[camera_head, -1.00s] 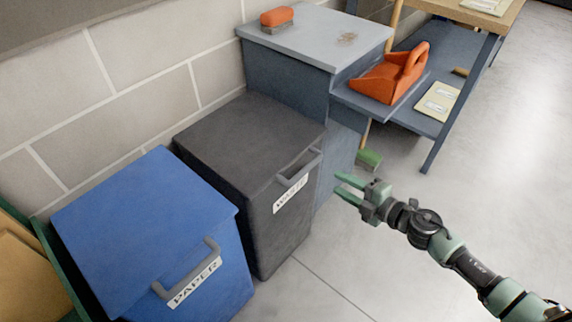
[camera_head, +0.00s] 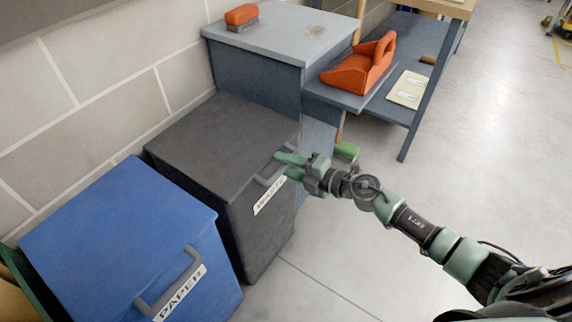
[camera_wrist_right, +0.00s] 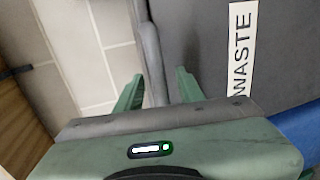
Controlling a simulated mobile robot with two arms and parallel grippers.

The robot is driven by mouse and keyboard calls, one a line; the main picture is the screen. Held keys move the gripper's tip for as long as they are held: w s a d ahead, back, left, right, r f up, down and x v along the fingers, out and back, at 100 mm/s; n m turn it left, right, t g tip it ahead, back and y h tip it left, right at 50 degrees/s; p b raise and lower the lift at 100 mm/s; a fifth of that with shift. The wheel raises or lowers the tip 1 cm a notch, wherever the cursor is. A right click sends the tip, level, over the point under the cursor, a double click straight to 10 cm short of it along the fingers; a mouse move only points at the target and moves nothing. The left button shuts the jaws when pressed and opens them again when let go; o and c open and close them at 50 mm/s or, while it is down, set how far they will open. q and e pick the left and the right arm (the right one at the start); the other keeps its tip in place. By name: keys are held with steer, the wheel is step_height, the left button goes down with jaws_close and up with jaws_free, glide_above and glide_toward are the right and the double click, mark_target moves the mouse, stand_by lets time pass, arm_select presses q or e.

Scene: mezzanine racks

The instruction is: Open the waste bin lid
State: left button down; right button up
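The dark grey waste bin (camera_head: 215,150) stands against the wall with its lid closed. Its front carries a white WASTE label (camera_head: 269,194) and a grey handle (camera_head: 268,178) at the lid's front edge. My right gripper (camera_head: 284,167) is at the handle's far end, with its green fingers spread. In the right wrist view, the fingers of my right gripper (camera_wrist_right: 160,90) are apart, and the handle (camera_wrist_right: 154,60) lies between them. I cannot tell whether they touch it. The WASTE label (camera_wrist_right: 239,50) is beside the right finger. My left gripper is not in view.
A blue PAPER bin (camera_head: 115,235) stands left of the waste bin. A grey-blue cabinet (camera_head: 285,35) with an orange brush (camera_head: 241,14) is behind it. An orange holder (camera_head: 360,68) sits on a low shelf at right.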

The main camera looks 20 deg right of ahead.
jaws_close()
stand_by(1.4)
